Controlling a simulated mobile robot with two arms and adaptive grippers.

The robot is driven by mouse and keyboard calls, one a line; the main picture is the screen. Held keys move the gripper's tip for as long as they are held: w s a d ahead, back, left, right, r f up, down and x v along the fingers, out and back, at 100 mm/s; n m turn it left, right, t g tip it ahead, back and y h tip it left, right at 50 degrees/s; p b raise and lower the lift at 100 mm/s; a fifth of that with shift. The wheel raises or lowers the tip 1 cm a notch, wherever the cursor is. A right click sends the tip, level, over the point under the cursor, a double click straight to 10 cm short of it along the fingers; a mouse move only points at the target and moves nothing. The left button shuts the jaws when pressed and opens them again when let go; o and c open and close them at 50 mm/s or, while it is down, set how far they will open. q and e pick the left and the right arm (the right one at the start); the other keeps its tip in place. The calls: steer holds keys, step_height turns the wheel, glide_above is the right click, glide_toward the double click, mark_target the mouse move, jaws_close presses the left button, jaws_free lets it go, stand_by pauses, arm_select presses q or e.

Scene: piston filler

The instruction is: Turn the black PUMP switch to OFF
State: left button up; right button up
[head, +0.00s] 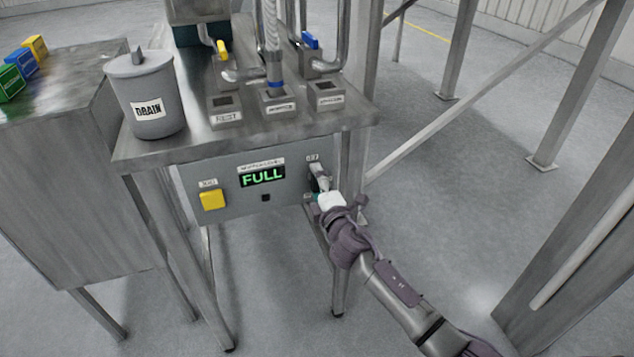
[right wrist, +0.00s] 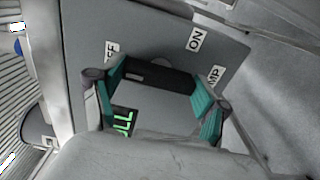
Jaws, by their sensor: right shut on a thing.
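The black PUMP switch (right wrist: 158,77) is on the grey front panel (right wrist: 150,45). In the right wrist view its dark bar spans between the green-padded fingers of my right gripper (right wrist: 160,86). The fingers are shut on its two ends. An ON label (right wrist: 195,40) is above it, a partly hidden OFF label (right wrist: 110,50) is at the left, and a partly hidden PUMP label (right wrist: 215,76) is at the right. In the head view my right gripper (head: 325,190) is at the panel's right end and covers most of the switch. My left gripper is not in view.
The panel also has a green FULL display (head: 262,177) and a yellow button (head: 212,200). A grey DRAIN container (head: 145,95) and several labelled blocks stand on the metal table (head: 205,143) above. Open floor lies to the right, with slanted metal beams.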

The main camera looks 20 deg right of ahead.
steer(key=shift+f, duration=0.1)
steer(key=o, duration=1.2)
steer(key=shift+c, duration=0.2)
steer(key=s, duration=1.2)
steer(key=shift+d, duration=0.2)
